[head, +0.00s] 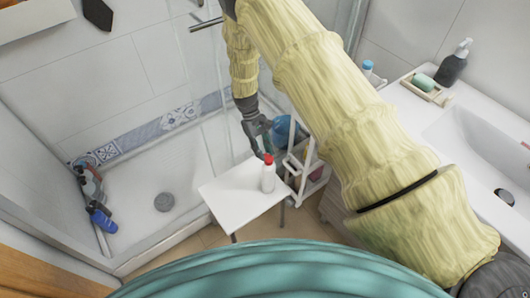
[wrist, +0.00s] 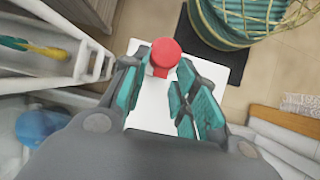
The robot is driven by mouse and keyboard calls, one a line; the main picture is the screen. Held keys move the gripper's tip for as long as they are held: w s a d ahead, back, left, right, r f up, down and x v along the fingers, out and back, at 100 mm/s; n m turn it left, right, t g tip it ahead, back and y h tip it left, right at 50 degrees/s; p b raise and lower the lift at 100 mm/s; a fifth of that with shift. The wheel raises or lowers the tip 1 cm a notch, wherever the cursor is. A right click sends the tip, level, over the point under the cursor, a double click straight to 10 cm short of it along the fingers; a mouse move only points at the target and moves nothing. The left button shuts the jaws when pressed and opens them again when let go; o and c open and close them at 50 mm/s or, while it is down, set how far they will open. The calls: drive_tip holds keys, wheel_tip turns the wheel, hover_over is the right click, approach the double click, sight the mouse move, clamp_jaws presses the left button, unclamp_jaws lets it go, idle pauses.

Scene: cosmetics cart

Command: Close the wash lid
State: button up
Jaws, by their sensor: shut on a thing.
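A white wash bottle (head: 268,180) stands upright on a small white table (head: 232,200) in the head view. Its red lid (head: 268,159) is on top, with no clear gap visible between lid and bottle. My gripper (head: 264,149) reaches down from above to the lid. In the wrist view the red lid (wrist: 165,52) is between the teal-padded fingertips of my gripper (wrist: 160,68), which is shut on it.
A white cart (head: 305,165) with a blue item (head: 286,132) stands right behind the table. A shower tray (head: 165,200) with bottles (head: 95,200) is at the left. A sink counter (head: 440,115) is at the right. The tabletop around the bottle is clear.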

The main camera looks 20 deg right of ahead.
drive_tip(key=shift+f+g+b, duration=0.4)
drive_tip(key=shift+g, duration=0.1)
drive_tip(key=shift+w, duration=0.1)
drive_tip(key=o, duration=1.1)
drive_tip(key=shift+c, duration=0.2)
drive_tip(key=shift+r, duration=0.25)
wheel_tip(320, 180, up, 10)
drive_tip(key=shift+f, duration=0.1)
